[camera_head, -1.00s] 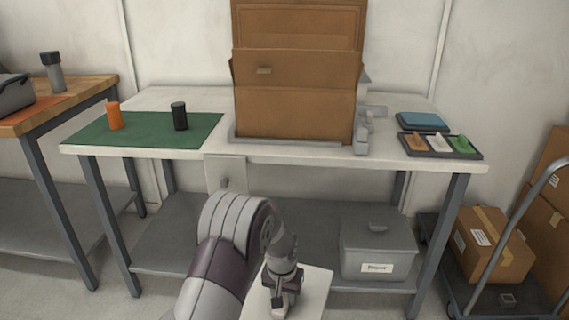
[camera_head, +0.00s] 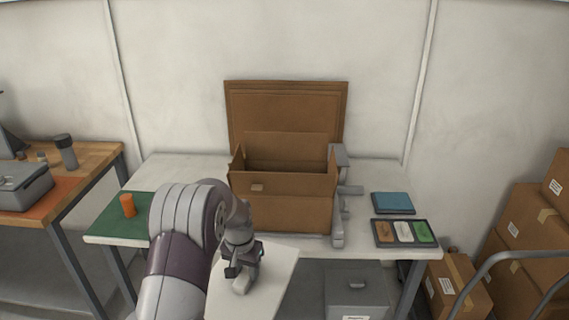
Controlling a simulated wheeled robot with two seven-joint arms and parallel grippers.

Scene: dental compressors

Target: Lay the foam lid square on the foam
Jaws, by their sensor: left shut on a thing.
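The foam lid is a flat white panel (camera_head: 268,282) with a grey handle, low in the middle of the head view. My left gripper (camera_head: 240,282) is shut on it and holds it in front of the table, partly over the table's front edge in the picture. A brown cardboard box (camera_head: 290,215) stands open on the table behind it, its back flap raised. The box's inside is dark, and I cannot see any foam in it. My right gripper is not in view.
The white table (camera_head: 180,172) carries a green mat with an orange cylinder (camera_head: 127,205) at left. A blue pad (camera_head: 393,202) and a tray with coloured cards (camera_head: 376,242) lie at right. A grey fixture (camera_head: 338,222) flanks the box. Stacked cartons and a cart stand far right.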

